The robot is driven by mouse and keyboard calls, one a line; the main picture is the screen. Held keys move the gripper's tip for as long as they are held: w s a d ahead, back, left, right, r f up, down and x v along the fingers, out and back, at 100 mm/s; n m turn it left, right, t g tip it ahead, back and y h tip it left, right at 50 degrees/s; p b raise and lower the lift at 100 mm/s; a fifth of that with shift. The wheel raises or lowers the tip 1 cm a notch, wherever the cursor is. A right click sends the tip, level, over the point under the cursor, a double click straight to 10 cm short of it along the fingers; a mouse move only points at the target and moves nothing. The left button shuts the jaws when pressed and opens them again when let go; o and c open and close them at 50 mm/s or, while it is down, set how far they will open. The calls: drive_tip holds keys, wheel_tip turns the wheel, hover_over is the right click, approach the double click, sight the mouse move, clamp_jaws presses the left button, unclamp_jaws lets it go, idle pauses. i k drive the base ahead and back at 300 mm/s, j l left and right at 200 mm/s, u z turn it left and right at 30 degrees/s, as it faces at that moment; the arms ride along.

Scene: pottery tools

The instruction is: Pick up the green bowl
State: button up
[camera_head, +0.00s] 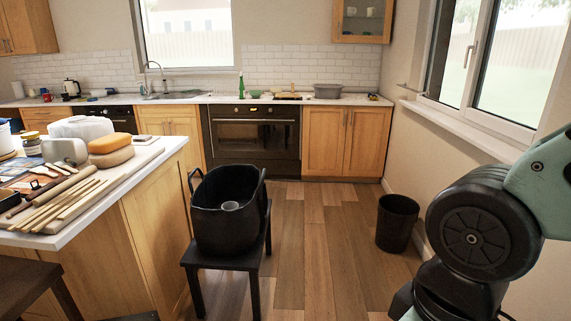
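A small green object, likely the green bowl (255,94), sits on the far counter above the oven, just right of a green bottle (241,87). It is too small to make out its shape clearly. My arm shows large at the right edge, with a black joint and pale green links. My gripper is outside the picture, so its state and what it holds are hidden.
A black tub (230,225) stands on a dark stool (264,253) in the middle. A worktop with pottery tools (70,200) is at left. A black bin (397,223) stands at right. Wooden floor (318,235) is clear between stool and bin.

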sight(255, 94)
drive_tip(key=i+j+z, duration=0.1)
drive_tip(key=i+z, duration=0.15)
drive_tip(key=i, duration=1.75)
drive_tip(key=i+u, duration=0.15)
drive_tip(key=i, duration=0.85)
drive_tip(key=i+l+u, duration=0.15)
drive_tip(key=i, duration=0.85)
drive_tip(key=i+u, duration=0.1)
drive_tip(key=i, duration=0.9)
drive_tip(key=i+l+u, duration=0.1)
drive_tip(key=i, duration=0.85)
drive_tip(key=i+u, duration=0.35)
drive_tip(key=i+l+u, duration=0.2)
drive_tip(key=i+u, duration=0.15)
drive_tip(key=i, duration=0.15)
drive_tip(key=i+l+u, duration=0.7)
drive_tip(key=i, duration=0.15)
